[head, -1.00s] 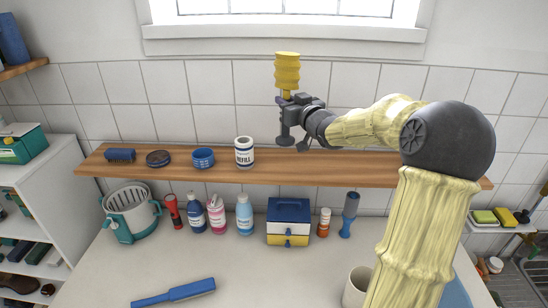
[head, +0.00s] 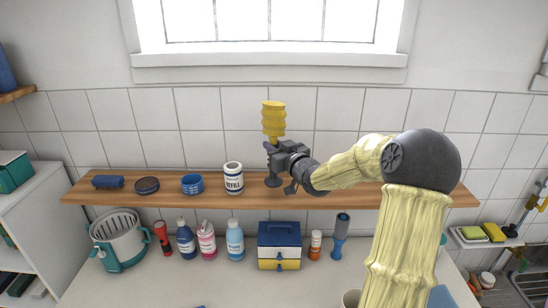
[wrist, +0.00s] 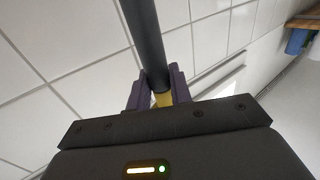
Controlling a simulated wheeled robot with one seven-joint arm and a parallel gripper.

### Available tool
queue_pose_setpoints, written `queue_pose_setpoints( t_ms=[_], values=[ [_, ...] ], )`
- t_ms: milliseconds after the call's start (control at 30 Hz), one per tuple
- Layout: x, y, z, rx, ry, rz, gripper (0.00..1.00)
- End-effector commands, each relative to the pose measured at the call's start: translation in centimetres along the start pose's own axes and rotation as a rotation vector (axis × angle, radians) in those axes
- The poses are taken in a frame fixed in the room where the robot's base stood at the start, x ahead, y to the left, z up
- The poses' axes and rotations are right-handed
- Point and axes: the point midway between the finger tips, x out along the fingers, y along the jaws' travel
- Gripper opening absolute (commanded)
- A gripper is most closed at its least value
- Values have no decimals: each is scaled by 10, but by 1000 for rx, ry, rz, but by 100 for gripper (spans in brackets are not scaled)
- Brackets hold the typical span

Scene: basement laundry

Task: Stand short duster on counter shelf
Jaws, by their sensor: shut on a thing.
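My gripper (head: 271,148) is shut on the short duster (head: 273,117), which has a ribbed yellow head and a dark lower part. The duster is upright, yellow end up. Its dark round foot (head: 273,182) overlaps the wooden shelf (head: 350,196) in the head view, right of the white refill jar; I cannot tell if it touches the wood. In the wrist view the purple fingers (wrist: 158,90) close around the duster, with its dark shaft (wrist: 148,40) running out beyond them and a bit of yellow between them.
On the shelf stand a white refill jar (head: 233,178) close left of the duster, a blue ring-like tub (head: 192,184), a dark round tin (head: 147,185) and a blue brush (head: 108,182). Shelf room right of the duster is clear but under my arm. Bottles and a blue toolbox (head: 279,246) stand below.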

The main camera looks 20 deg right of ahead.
Motion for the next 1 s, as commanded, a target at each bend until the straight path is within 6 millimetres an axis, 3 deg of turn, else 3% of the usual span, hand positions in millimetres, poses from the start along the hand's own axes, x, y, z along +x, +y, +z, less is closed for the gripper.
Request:
queue_pose_setpoints(
  t_ms=[200,500,867,900,1000],
  values=[
    [0,0,2,1,-1,0,0],
    [0,0,35,1,-1,0,0],
    [0,0,40,-1,1,1,0],
    [0,0,41,-1,0,1,23],
    [0,0,40,-1,0,1,42]
  ],
)
